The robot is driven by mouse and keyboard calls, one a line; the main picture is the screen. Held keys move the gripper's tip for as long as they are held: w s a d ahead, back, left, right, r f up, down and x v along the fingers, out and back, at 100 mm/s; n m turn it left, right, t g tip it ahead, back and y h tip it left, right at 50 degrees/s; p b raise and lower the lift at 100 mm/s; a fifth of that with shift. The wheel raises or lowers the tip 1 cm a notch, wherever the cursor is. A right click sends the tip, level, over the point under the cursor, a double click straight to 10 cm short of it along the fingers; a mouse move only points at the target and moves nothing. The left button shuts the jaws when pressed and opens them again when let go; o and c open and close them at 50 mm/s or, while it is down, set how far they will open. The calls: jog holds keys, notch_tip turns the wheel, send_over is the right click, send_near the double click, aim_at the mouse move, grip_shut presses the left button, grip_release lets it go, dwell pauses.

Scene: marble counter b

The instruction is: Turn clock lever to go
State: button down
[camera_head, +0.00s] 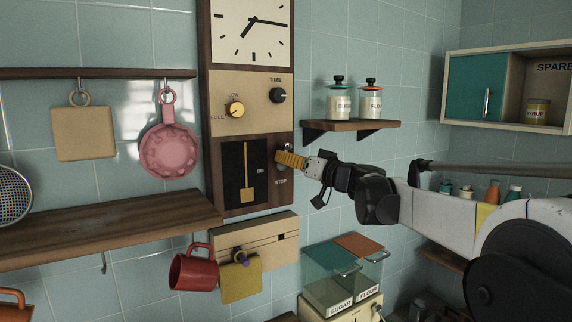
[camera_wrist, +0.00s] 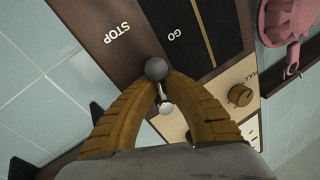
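The tall wooden clock (camera_head: 204,122) hangs on the tiled wall, with a dial on top and a dark window with a brass pendulum below. In the head view, my gripper (camera_head: 281,157) reaches the clock's right edge and mostly hides the lever.
A shelf (camera_head: 345,126) with two jars is above and right of my gripper. Below are a wooden rack (camera_head: 230,238), a red mug (camera_head: 193,270) and clear bins (camera_head: 335,275). The time knob (camera_head: 279,95) and a yellow dial (camera_head: 235,110) sit above the window.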

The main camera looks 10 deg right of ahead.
jog(key=m+b, duration=0.1)
jog(key=a+m, duration=0.1)
jog(key=m, duration=0.1)
jog(key=shift+s+f+m+t+b, duration=0.2)
jog(key=shift+m+t+b, duration=0.1)
jog(key=shift+t+b, duration=0.1)
jog(key=shift+a+r+m+t+h+b, duration=0.15)
jog(key=shift+r+m+t+b, duration=0.1)
jog(key=shift+m, duration=0.55)
jog(key=shift+a+r+m+t+h+b, duration=0.1)
jog(key=shift+r+m+t+h+b, duration=0.1)
jog(key=shift+m, duration=0.6)
jog(key=c, duration=1.3)
grip_release()
jog(key=shift+a+r, duration=0.1)
